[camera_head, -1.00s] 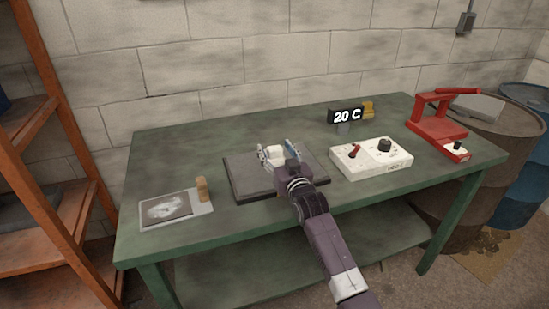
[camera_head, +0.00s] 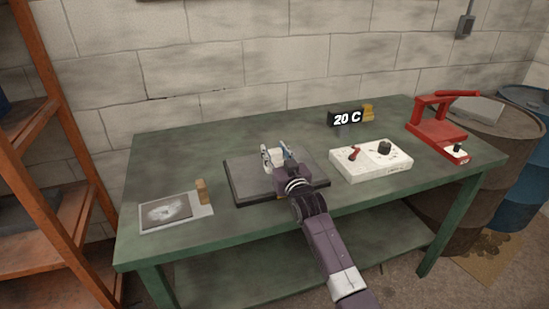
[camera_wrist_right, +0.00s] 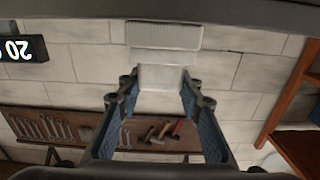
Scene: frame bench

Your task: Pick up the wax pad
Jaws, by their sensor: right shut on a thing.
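My right gripper (camera_head: 275,154) is above the dark flat plate (camera_head: 240,190) on the green bench. Its fingers also show in the right wrist view (camera_wrist_right: 162,88), shut on a pale white block that I take to be the wax pad (camera_wrist_right: 163,76). A wider, ribbed pale part (camera_wrist_right: 163,36) shows beyond the fingertips and appears joined to it. In the head view the gripper mostly hides the block. The exact gap between block and plate is hard to tell. My left gripper is not in view.
On the green bench (camera_head: 165,160), a white control box (camera_head: 370,164) and a red press-like device (camera_head: 437,132) stand to the right. A "20 C" display (camera_head: 345,118) stands behind. A picture card (camera_head: 170,211) and tan block (camera_head: 203,191) are at left. An orange shelf (camera_head: 75,210) stands beyond.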

